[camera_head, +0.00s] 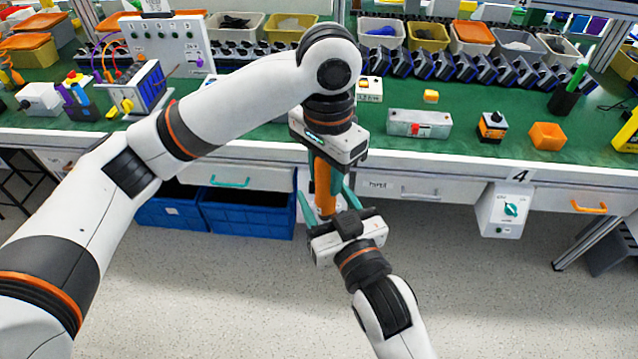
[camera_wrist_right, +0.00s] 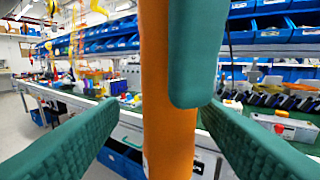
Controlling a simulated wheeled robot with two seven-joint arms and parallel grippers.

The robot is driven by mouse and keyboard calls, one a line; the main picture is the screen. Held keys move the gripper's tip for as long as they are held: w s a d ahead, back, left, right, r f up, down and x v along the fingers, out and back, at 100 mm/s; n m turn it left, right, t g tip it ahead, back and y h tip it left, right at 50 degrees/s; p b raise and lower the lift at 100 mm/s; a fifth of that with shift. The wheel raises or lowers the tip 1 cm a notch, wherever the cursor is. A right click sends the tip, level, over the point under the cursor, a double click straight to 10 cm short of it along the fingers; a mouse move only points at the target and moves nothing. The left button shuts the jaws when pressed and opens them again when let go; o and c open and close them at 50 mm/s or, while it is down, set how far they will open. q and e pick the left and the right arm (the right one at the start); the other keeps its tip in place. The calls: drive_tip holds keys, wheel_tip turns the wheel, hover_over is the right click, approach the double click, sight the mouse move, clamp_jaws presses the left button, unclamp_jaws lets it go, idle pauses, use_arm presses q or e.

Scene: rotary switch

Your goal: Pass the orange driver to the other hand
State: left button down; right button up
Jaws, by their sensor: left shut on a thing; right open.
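The orange driver (camera_head: 324,190) stands roughly upright in front of the bench edge, between my two grippers. My left gripper (camera_head: 325,168) comes down from above and is shut on it; one of its teal fingers lies against the driver in the right wrist view (camera_wrist_right: 198,55). My right gripper (camera_head: 326,197) reaches up from below with its fingers spread, one on each side of the driver. In the right wrist view the driver (camera_wrist_right: 168,115) runs vertically between the open fingers, with gaps at both sides. The driver's ends are hidden.
The green bench (camera_head: 465,160) lies behind the grippers, carrying a grey box with a red button (camera_head: 420,123), an orange block (camera_head: 547,136) and a pen cup (camera_head: 563,98). A switch box (camera_head: 503,210) hangs on the front. Blue crates (camera_head: 248,215) stand below.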

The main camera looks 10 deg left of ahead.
drive_tip(key=shift+x, duration=1.75)
drive_tip(key=shift+s, duration=0.1)
drive_tip(key=c, duration=1.1)
use_arm(q)
drive_tip(key=c, duration=1.4)
unclamp_jaws()
drive_tip(key=shift+c, duration=0.2)
use_arm(e)
drive_tip(key=shift+a+r, duration=0.1)
clamp_jaws()
use_arm(q)
drive_tip(key=o, duration=0.5)
drive_tip(key=shift+o, duration=0.2)
drive_tip(key=shift+r, duration=0.1)
